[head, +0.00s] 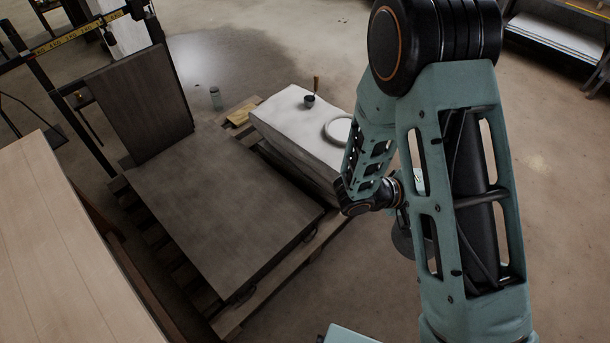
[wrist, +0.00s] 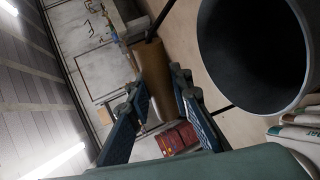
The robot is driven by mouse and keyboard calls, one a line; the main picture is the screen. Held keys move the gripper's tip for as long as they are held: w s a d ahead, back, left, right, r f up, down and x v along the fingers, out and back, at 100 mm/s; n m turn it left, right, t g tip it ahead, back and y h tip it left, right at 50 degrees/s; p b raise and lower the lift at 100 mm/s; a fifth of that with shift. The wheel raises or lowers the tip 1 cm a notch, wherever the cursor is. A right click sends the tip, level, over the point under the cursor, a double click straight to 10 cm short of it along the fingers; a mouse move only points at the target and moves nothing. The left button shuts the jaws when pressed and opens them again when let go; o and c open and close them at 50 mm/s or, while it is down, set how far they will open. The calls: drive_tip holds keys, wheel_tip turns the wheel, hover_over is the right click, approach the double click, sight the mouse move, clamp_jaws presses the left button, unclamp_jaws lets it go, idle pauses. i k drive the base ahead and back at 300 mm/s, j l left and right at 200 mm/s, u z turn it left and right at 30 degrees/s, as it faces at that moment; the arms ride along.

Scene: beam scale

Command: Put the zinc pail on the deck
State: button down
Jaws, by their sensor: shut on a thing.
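The zinc pail (wrist: 255,55) shows large at the upper right of the wrist view, its dark open mouth facing the camera. A thin dark bar, apparently its handle, runs from the pail toward my fingers. My gripper (wrist: 160,92) is shut on the pail, seemingly by that handle, though the contact is not clear. In the head view a dark rounded part of the pail (head: 401,238) shows beside my arm, which hides the rest and most of my gripper. The deck (head: 220,200) is a broad, bare, dark grey platform left of my arm, with an upright panel at its far end.
A wooden bench top (head: 50,240) is at left. Pale sacks (wrist: 300,130) lie near the pail.

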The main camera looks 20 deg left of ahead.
sight(227, 203)
drive_tip(key=i+u, duration=0.15)
drive_tip(key=u, duration=0.25)
drive_tip(key=i+u, duration=0.2)
drive_tip(key=u, duration=0.15)
drive_tip(key=i+u, duration=0.15)
drive_tip(key=u, duration=0.25)
drive_tip(key=i+l+u, duration=0.15)
drive_tip(key=u, duration=0.2)
drive_tip(key=i+u, duration=0.25)
drive_tip(key=u, duration=0.15)
drive_tip(key=i+l+u, duration=0.2)
drive_tip(key=u, duration=0.15)
